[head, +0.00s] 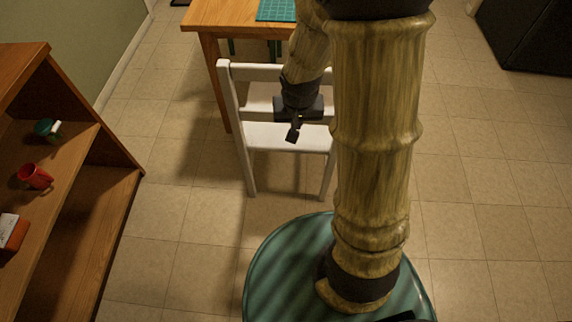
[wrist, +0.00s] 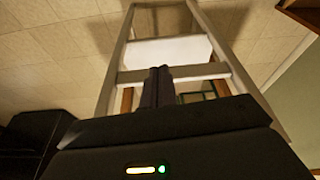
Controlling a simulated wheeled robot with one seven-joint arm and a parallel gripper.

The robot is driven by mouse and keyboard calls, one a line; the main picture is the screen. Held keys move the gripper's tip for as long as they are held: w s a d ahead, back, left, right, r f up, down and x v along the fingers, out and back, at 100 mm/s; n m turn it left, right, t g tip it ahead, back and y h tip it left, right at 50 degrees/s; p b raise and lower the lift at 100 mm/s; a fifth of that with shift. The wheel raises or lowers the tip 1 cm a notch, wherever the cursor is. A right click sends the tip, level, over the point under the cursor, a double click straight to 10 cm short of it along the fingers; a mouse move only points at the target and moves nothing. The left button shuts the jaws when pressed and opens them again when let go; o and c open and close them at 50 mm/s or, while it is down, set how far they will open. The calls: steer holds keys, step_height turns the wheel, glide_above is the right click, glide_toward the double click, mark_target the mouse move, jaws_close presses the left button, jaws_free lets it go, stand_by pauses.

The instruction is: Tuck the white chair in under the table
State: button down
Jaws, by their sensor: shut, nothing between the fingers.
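The white chair (head: 262,137) stands upright on the tiled floor with its slatted back towards me. The wooden table (head: 222,16) is just beyond it, with its near edge behind the chair's top rail. My gripper (head: 293,135) is shut and empty, pointing down at the chair's back, in front of its slats. In the wrist view the shut fingers (wrist: 158,85) overlap a slat of the chair (wrist: 165,50); I cannot tell whether they touch it. My arm hides the chair's right side and part of the table in the head view.
A wooden shelf (head: 95,210) stands at the left with a red mug (head: 35,177), a green-and-white item (head: 48,129) and a red-and-white box (head: 12,232). A green mat (head: 277,10) lies on the table. A black cabinet (head: 528,35) is at the far right. Floor right of my arm is clear.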

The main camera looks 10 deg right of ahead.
steer(key=w+f+b, duration=0.3)
steer(key=f+b, duration=0.5)
steer(key=f, duration=0.5)
steer(key=w+a+f+m+b, duration=0.1)
steer(key=w+f+b, duration=0.2)
steer(key=f+b, duration=0.6)
step_height(320, 180, down, 4)
steer(key=shift+w+a+f+m, duration=0.15)
steer(key=shift+w+a+m, duration=0.15)
steer(key=shift+w, duration=0.1)
steer(key=w+d+f+b, duration=0.2)
steer(key=w+f+b, duration=0.3)
steer(key=f, duration=0.4)
steer(key=shift+w+f+b, duration=0.3)
steer(key=shift+w+b, duration=0.05)
steer(key=shift+w, duration=0.4)
steer(key=shift+d, duration=0.1)
